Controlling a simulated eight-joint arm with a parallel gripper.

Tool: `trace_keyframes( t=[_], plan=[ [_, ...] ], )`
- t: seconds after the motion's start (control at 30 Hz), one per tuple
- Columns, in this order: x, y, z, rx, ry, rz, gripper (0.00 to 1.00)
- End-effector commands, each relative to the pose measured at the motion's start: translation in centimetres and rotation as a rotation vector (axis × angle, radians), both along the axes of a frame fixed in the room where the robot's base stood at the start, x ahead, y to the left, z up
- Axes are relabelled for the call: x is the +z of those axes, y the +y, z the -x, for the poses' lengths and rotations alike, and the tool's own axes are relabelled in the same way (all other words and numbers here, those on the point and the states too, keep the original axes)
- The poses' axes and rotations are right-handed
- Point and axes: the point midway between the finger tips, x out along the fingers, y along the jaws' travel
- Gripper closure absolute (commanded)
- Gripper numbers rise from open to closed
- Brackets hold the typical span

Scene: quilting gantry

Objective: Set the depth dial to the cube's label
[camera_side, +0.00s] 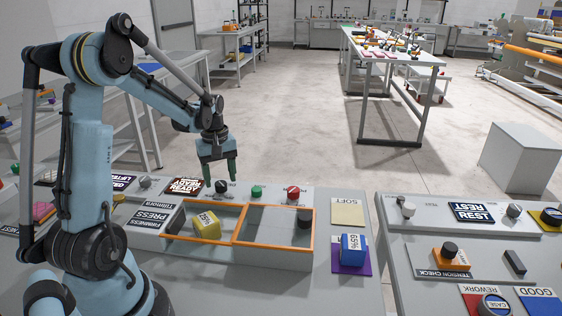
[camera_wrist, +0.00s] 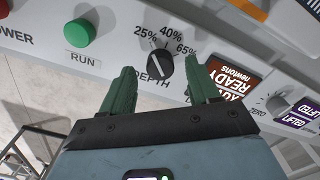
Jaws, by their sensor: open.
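The black depth dial (camera_wrist: 160,66) sits under the marks 25%, 40% and 65% in the wrist view. Its exact pointer direction is hard to make out. My gripper (camera_wrist: 159,88) is open, with one green finger on each side of the dial in that view; contact cannot be told. In the side view my gripper (camera_side: 222,178) points down over the dial (camera_side: 221,187). A yellow cube (camera_side: 207,223) with a small, unreadable label lies in the left compartment of the orange-rimmed tray (camera_side: 270,241).
A green RUN button (camera_wrist: 81,32) and a red knob (camera_side: 293,192) are on the same panel. A dark display (camera_wrist: 229,78) reading READY is beside the dial. A black knob (camera_side: 304,217) shows by the tray's right compartment. A second panel stands at the right.

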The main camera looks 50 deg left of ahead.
Motion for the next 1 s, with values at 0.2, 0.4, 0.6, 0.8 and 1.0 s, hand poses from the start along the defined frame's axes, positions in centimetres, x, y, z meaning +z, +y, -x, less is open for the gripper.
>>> trace_keyframes(
  t=[0.2, 0.4, 0.6, 0.8, 1.0],
  plan=[
    [4.1, 0.0, 0.0, 0.0, 0.0, 0.0, 0.39],
    [7.3, 0.0, 0.0, 0.001, 0.0, 0.0, 0.39],
    [9.2, 0.0, 0.0, 0.001, 0.0, 0.0, 0.39],
    [9.8, 0.0, 0.0, 0.001, 0.0, 0.0, 0.39],
    [9.8, 0.0, 0.0, 0.001, 0.0, 0.0, 0.39]
  ],
)
